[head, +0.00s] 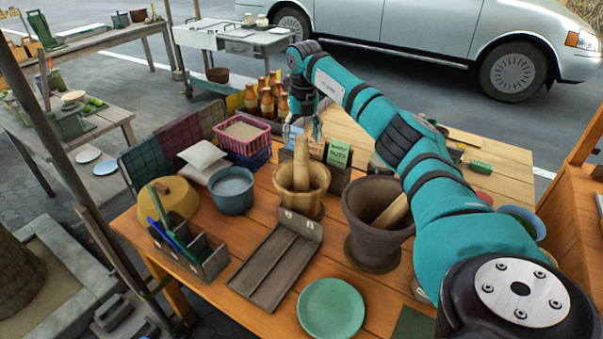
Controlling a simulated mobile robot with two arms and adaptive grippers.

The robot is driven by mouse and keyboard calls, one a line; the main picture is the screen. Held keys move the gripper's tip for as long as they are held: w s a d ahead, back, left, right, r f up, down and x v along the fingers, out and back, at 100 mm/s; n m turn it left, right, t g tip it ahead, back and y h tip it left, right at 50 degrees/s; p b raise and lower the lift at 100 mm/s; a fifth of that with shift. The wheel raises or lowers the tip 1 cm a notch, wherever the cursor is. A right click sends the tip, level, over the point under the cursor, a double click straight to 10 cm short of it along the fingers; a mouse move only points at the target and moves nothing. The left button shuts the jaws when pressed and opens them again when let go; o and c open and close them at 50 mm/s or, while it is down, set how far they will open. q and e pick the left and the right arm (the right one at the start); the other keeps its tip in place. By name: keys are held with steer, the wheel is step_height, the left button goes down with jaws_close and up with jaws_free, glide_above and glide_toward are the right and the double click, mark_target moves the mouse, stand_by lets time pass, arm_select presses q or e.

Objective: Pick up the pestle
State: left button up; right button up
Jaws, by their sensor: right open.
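A dark brown clay mortar (359,213) stands on the wooden table, right of the middle. A pestle (393,212) leans in it, tilted to the right, its upper end partly hidden by my teal arm. A lighter wooden mortar (301,190) stands to its left, behind it. A pale wooden pestle (301,163) stands nearly upright in that one. My right gripper (303,131) is open, pointing down above the wooden mortar's pestle. The fingers look empty and apart from the pestle; the exact gap is hard to tell. My left gripper is out of view.
A grey wooden tray (268,272), a green plate (331,308) and a blue-grey bowl (232,192) surround the mortars. A pink basket (243,135), bottles (267,103) and a small green sign (338,153) stand behind. A utensil box (206,258) is front left.

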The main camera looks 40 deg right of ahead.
mark_target(302, 146)
steer(key=shift+w+d+f+p, duration=0.1)
steer(key=shift+f+p, duration=0.25)
steer(key=shift+f, duration=0.05)
steer(key=f, duration=0.2)
steer(key=f+p, duration=0.1)
steer(key=shift+w+d+f, duration=0.25)
steer(key=shift+w, duration=0.05)
steer(key=shift+f, duration=0.3)
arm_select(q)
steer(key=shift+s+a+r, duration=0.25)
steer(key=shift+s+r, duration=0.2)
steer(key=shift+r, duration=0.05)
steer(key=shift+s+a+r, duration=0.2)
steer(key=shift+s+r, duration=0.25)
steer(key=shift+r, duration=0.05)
arm_select(e)
steer(key=shift+c, duration=0.5)
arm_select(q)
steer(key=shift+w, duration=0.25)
arm_select(e)
steer(key=shift+r, duration=0.1)
jaws_close()
